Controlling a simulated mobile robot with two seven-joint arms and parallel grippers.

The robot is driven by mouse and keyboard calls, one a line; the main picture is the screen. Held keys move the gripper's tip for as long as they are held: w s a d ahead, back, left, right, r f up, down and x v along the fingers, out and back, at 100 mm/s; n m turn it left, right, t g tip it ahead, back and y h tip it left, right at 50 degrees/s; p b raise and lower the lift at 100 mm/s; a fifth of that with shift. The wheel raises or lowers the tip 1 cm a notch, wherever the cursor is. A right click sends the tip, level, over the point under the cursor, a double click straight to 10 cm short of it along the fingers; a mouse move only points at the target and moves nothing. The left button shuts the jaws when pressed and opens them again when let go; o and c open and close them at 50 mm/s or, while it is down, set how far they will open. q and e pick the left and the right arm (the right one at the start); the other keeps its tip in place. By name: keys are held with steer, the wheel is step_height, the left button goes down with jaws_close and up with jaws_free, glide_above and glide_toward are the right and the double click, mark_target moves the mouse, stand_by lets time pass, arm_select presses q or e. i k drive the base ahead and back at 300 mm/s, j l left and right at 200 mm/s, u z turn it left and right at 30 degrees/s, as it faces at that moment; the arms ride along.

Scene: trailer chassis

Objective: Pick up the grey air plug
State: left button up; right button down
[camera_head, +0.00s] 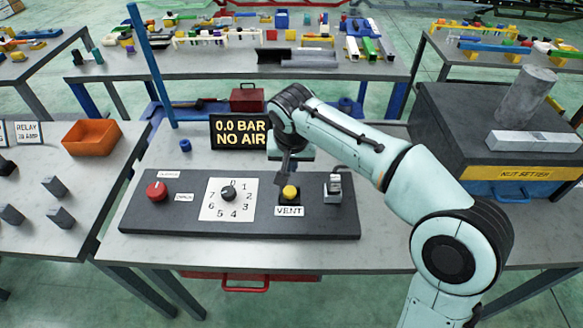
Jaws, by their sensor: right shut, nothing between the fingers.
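A dark control panel (250,223) lies on the middle table. At its right end stands a small grey fitting (333,188), which looks like the grey air plug; its lower part is hard to make out at this size. My right gripper (286,179) points down just above the yellow VENT button (290,192), left of the grey fitting and apart from it. It is shut and empty. I cannot tell whether its tips touch the button. My left gripper is not in view.
The panel also has a red knob (157,191) and a numbered dial (228,198). Behind it a display (238,132) reads "0.0 BAR NO AIR". An orange bin (91,137) is at left, a nut setter box (515,173) at right. The table's front strip is clear.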

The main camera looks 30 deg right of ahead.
mark_target(333, 186)
steer(key=k, duration=1)
